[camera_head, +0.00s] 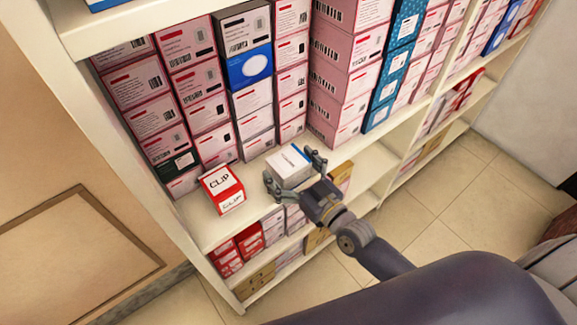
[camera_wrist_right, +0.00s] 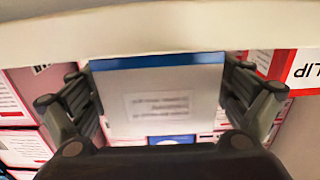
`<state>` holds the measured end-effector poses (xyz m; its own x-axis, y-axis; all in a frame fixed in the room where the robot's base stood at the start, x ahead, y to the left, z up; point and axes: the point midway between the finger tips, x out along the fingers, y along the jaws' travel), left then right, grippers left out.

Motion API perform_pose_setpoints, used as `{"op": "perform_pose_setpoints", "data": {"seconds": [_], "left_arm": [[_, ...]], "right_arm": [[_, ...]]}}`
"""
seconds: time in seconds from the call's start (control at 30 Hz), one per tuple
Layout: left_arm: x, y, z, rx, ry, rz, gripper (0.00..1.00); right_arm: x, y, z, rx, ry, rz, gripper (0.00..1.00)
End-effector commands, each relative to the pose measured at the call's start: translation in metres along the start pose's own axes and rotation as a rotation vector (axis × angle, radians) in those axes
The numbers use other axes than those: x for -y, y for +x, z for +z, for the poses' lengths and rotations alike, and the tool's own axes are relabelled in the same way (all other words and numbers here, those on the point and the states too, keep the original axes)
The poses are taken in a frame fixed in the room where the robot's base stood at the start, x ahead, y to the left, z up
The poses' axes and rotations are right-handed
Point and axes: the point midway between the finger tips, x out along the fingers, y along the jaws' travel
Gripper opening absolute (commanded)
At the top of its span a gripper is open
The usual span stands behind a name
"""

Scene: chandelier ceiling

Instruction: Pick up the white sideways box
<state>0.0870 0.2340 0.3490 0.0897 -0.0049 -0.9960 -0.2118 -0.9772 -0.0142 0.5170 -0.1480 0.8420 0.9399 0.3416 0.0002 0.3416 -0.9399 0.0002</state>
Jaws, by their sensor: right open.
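The white box (camera_head: 289,165) with a blue stripe lies on the shelf's front part in the head view. In the right wrist view the white box (camera_wrist_right: 160,98) fills the middle, its blue edge at the top and a printed label on its face. My right gripper (camera_head: 296,174) is open, with one finger on each side of the box. In the right wrist view the fingers of this gripper (camera_wrist_right: 160,108) stand left and right of the box; whether they touch it I cannot tell. My left gripper is not in view.
A red and white CLIP box (camera_head: 222,188) stands left of the white box on the same shelf board (camera_head: 205,230). Stacks of pink boxes (camera_head: 345,75) stand behind. A lower shelf holds red boxes (camera_head: 249,240). Tiled floor (camera_head: 440,205) is clear at the right.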

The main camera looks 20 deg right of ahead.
Motion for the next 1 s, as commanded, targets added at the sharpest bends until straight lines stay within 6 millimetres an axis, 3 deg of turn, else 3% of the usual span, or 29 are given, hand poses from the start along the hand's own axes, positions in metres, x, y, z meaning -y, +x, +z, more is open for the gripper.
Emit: {"op": "perform_pose_setpoints", "data": {"seconds": [0.2,0.4,0.43,0.8,1.0], "left_arm": [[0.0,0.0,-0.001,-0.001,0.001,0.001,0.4],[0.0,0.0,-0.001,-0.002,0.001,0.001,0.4],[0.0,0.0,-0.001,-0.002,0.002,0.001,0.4],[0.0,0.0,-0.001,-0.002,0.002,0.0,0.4],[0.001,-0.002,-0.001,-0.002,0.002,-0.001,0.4]], "right_arm": [[0.0,0.0,0.001,0.001,0.0,0.0,0.92],[0.0,0.0,0.001,0.001,0.0,0.0,0.47],[0.0,0.0,0.001,0.001,0.0,0.0,0.44],[0.0,0.0,-0.002,-0.001,0.0,0.001,0.44],[0.0,0.0,-0.015,-0.002,0.001,0.001,0.44]]}}
